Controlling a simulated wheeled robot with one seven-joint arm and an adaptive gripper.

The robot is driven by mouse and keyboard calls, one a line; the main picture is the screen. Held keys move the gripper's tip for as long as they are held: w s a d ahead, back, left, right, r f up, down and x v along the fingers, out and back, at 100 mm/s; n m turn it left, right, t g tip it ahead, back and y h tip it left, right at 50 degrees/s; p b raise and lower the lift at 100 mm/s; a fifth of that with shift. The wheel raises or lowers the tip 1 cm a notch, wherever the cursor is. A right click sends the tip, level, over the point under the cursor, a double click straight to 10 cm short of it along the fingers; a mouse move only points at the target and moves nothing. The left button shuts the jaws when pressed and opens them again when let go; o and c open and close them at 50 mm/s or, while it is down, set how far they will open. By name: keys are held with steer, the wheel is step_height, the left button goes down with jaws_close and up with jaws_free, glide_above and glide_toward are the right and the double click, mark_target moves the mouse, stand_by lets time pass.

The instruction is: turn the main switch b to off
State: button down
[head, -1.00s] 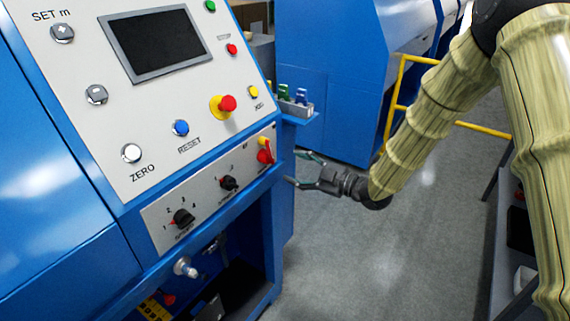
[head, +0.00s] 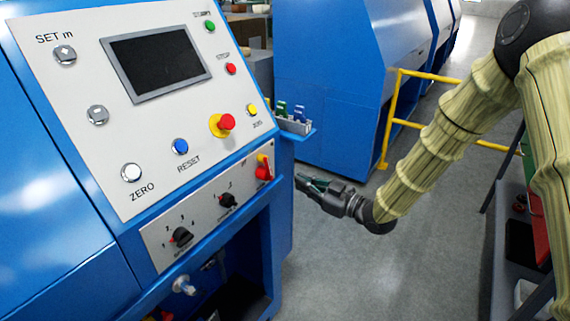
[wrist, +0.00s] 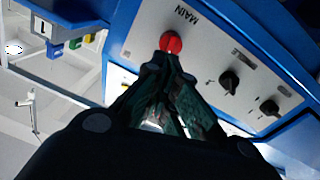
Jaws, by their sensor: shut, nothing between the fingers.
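The main switch (head: 264,173) is a red knob on a yellow plate at the right end of the lower grey panel. It also shows in the wrist view as a red knob (wrist: 171,42) beside the MAIN label. Its exact handle angle is hard to tell. My gripper (head: 299,181) is shut and empty, just right of the panel and a little below the switch in the head view. In the wrist view its closed fingertips (wrist: 168,64) point at the red knob and overlap its lower edge. I cannot tell whether they touch it.
Two black rotary knobs, one in the middle (head: 227,200) and one at the left (head: 181,236), share the panel. A red emergency button (head: 227,122) sits above on the sloped console. A small tray (head: 296,126) juts from the cabinet's right side. Open floor lies right of the cabinet.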

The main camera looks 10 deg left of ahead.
mark_target(264, 168)
step_height(264, 168, up, 4)
steer(key=d+m+t+h+p, duration=0.25)
steer(key=m+t, duration=0.25)
steer(key=m, duration=1.6)
steer(key=w+a+p, duration=0.4)
steer(key=a+p, duration=0.1)
steer(key=a, duration=0.4)
steer(key=shift+w+a+f, duration=0.2)
steer(key=shift+w+a, duration=0.1)
